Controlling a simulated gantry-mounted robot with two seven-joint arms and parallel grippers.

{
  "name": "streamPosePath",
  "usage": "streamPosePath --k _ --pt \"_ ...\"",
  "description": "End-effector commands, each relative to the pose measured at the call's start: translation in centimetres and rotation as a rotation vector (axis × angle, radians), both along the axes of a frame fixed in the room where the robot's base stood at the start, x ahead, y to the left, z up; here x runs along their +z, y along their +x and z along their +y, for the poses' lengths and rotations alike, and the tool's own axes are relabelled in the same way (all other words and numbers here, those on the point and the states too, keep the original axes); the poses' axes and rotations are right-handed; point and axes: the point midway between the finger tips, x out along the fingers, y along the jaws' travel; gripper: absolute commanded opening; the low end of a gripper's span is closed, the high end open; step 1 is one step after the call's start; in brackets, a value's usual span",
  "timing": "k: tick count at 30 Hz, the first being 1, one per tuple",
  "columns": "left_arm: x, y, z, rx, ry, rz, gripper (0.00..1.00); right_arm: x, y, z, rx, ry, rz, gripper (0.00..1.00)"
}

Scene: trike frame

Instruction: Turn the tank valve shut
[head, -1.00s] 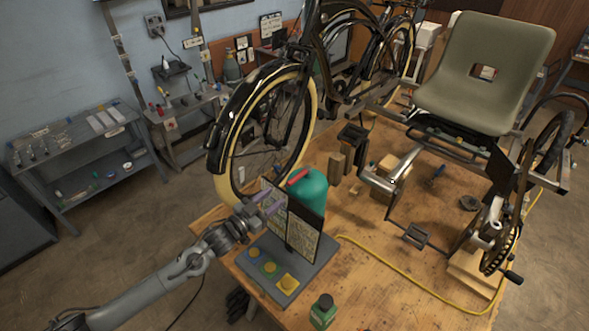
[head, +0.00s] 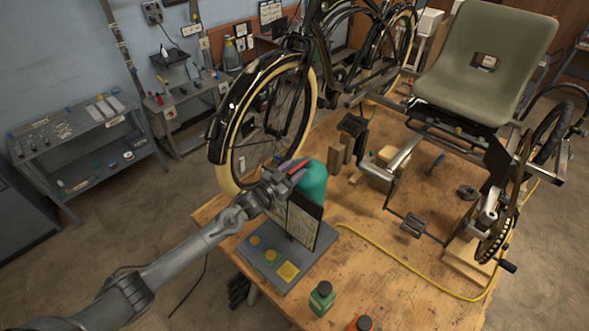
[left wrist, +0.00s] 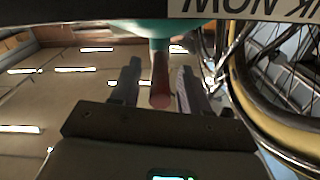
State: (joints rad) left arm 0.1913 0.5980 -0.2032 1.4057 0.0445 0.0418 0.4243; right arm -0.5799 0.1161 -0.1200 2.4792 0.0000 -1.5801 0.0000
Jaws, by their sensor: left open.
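The teal tank (head: 313,186) stands on the workbench behind a dark upright panel. Its red valve handle (head: 299,173) shows partly at the tank's top, with my left gripper (head: 293,172) over it. In the left wrist view, the tank (left wrist: 150,28) is at the top and the red handle (left wrist: 160,88) points toward the camera. My left gripper (left wrist: 158,76) is open there, one finger on each side of the handle, with small gaps visible. My right gripper is in neither view.
A grey base (head: 310,268) with yellow pads carries the upright panel (head: 304,220) close in front of the tank. A bicycle wheel (head: 240,135) stands behind.

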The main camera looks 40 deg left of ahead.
Motion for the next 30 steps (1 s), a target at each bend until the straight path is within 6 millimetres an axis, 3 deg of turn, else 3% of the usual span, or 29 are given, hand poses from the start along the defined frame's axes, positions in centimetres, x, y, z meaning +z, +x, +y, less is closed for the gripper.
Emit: streamPosePath --k 11,20,30 --pt "-0.02 0.36 -0.05 0.0 0.0 0.0 0.45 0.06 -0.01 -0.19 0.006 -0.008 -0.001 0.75" --pt "0.0 0.35 -0.03 0.0 0.0 0.0 0.01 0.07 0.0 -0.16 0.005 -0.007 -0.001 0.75" --pt "0.0 0.39 -0.14 0.001 0.0 0.0 0.0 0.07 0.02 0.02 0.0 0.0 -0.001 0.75"
